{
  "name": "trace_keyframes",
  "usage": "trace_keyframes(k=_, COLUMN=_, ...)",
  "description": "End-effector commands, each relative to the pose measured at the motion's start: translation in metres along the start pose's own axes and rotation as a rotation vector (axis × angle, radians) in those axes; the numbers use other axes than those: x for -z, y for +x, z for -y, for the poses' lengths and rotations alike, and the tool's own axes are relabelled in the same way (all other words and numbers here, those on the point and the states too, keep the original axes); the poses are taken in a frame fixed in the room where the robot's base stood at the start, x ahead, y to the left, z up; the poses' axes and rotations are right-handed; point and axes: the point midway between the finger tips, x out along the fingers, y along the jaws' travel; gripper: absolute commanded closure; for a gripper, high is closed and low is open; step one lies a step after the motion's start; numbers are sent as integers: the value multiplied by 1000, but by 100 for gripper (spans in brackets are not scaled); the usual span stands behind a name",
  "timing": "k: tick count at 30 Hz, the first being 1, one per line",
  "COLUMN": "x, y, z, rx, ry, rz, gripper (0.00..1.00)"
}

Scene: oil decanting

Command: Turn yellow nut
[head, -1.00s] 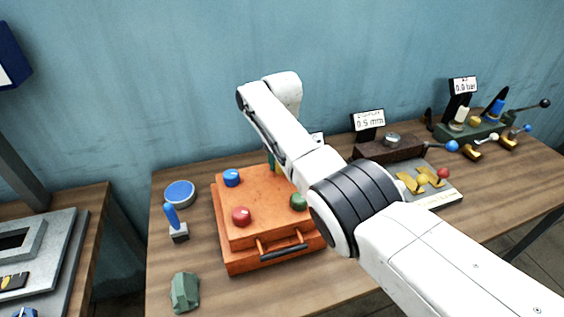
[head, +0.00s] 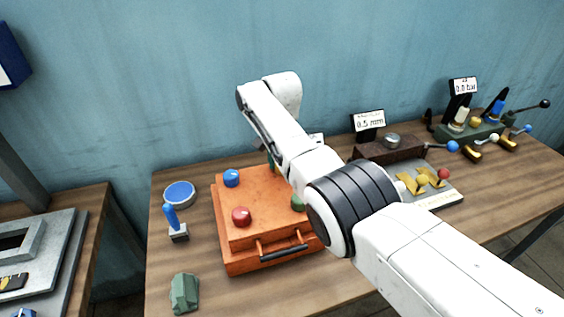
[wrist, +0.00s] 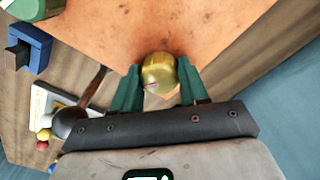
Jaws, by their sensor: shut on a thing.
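The yellow nut (wrist: 158,72) is a rounded, brassy knob at the edge of the orange box's top in the wrist view. My gripper (wrist: 160,80) has its green fingers on either side of the nut and is shut on it. In the head view my arm hides the nut and most of the gripper. The orange box (head: 262,212) sits on the wooden table, with a blue nut (head: 231,178), a red nut (head: 241,216) and a partly hidden green nut (head: 298,203) on top.
A blue-lidded round dish (head: 180,193), a blue-handled tool (head: 172,218) and a green rock-like block (head: 184,292) stand left of the box. A brown block with a gauge sign (head: 369,121) and a plate with yellow levers (head: 423,180) stand to the right. The blue wall is close behind.

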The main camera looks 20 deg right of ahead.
Motion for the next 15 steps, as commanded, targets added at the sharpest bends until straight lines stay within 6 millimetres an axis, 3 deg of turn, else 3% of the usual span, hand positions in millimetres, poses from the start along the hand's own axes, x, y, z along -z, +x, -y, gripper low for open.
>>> trace_keyframes(k=2, x=1, y=-3, z=1, rx=4, ry=1, rz=-6, gripper=87)
trace_keyframes(k=3, x=1, y=-3, z=1, rx=4, ry=1, rz=-6, gripper=54)
trace_keyframes(k=10, x=1, y=-1, z=0, rx=2, ry=0, rz=-3, gripper=32)
trace_keyframes(k=15, x=0, y=-1, z=0, rx=1, ry=0, rz=-2, gripper=31)
